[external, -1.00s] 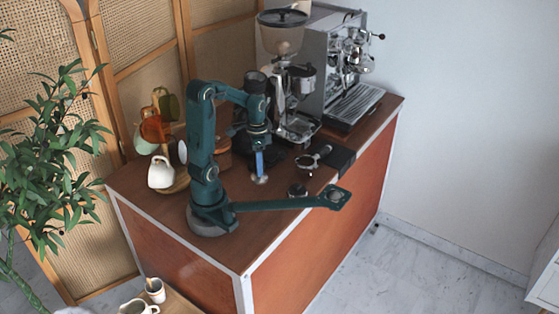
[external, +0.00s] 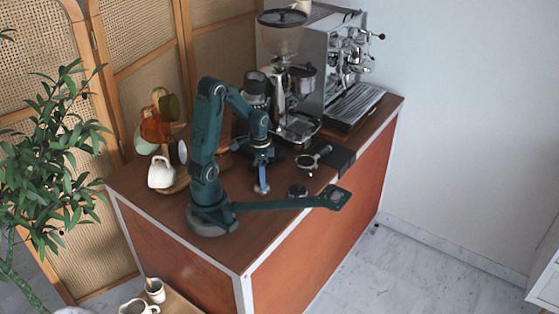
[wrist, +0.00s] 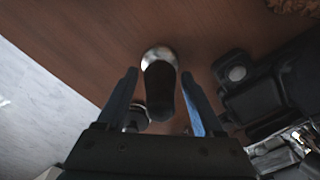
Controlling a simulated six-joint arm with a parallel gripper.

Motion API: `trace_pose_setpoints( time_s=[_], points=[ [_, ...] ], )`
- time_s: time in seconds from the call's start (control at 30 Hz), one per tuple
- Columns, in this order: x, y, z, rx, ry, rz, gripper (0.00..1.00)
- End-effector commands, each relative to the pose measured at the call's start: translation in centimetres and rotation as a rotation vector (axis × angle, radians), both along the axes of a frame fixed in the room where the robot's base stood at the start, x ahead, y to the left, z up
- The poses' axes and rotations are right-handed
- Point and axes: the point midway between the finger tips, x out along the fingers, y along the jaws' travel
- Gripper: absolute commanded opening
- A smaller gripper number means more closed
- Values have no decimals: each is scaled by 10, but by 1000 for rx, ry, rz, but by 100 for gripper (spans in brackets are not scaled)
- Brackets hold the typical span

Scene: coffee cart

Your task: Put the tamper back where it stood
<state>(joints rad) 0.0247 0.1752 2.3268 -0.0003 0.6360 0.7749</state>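The tamper has a dark handle and a round silver base (external: 263,189). In the external view it is below my gripper (external: 262,172), roughly upright, its base at the wooden counter top (external: 180,205). In the wrist view the tamper handle (wrist: 161,90) lies between my two blue fingers (wrist: 160,75), with a gap showing on each side. My gripper is open around the handle, and the fingers still straddle it. The fingers hide part of the handle in the external view.
A dark round piece (external: 298,190) sits to the right of the tamper. A portafilter (external: 308,162) lies near a black mat (external: 338,160). The grinder (external: 291,100) and espresso machine (external: 335,70) stand behind. A mug rack with a white cup (external: 160,173) is at the left.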

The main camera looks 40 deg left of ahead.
Motion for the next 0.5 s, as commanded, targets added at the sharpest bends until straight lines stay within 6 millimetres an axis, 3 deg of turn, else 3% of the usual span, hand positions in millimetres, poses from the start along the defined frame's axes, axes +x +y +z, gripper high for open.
trace_pose_setpoints(
  time_s=[0.33,0.5],
  points=[
    [0,0,1,0,-1,0,80],
    [2,0,13,0,-7,0,80]
  ],
)
